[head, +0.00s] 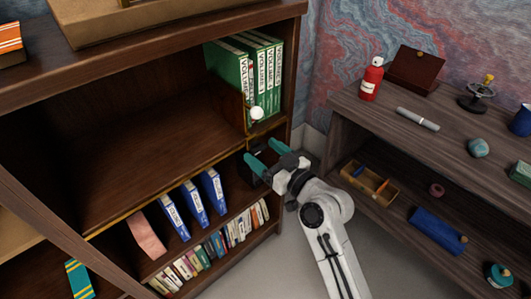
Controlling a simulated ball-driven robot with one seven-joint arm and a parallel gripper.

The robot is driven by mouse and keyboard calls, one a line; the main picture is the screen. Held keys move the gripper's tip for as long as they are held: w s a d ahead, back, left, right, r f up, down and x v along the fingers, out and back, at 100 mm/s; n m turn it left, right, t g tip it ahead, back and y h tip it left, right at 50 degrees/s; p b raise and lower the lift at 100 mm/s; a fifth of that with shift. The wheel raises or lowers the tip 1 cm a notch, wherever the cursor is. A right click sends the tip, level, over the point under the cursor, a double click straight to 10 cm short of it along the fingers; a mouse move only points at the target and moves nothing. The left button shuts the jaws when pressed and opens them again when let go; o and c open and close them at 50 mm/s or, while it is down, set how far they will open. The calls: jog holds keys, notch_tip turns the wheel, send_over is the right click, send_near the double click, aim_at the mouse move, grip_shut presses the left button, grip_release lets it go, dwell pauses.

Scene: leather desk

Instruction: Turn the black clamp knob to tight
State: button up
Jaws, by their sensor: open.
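My gripper (266,156), with teal fingers, is open at the right end of the bookcase, below the green volumes. Its fingers point up and left toward the shelf edge. A dark, box-like thing (247,174) sits just behind and below the fingers, partly hidden by them. I cannot clearly make out a black clamp knob. A round white knob (257,113) shows just above the gripper, beside a brown upright panel at the green volumes. The fingers are apart from this white knob.
Green volumes (262,72) stand on the upper shelf; blue binders (192,207) and small books (208,250) stand lower. The right desk (450,150) holds a red bottle (371,80), a grey marker (418,118) and a black stand with a yellow top (481,98). The shelf's middle is clear.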

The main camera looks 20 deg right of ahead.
jog(key=shift+c, duration=0.4)
jog(key=c, duration=1)
jog(key=shift+m, duration=0.4)
jog(key=m+p, duration=0.1)
jog(key=m, duration=0.2)
jog(key=shift+r+m+p, duration=0.1)
jog(key=shift+m+p, duration=0.3)
jog(key=m+p, duration=0.2)
jog(key=m, duration=0.2)
jog(key=shift+m, duration=0.3)
jog(key=m+p, duration=0.2)
jog(key=m, duration=0.2)
jog(key=shift+d, duration=0.1)
jog(key=m+p, duration=0.2)
jog(key=m, duration=0.2)
jog(key=shift+m, duration=0.3)
jog(key=shift+f, duration=0.2)
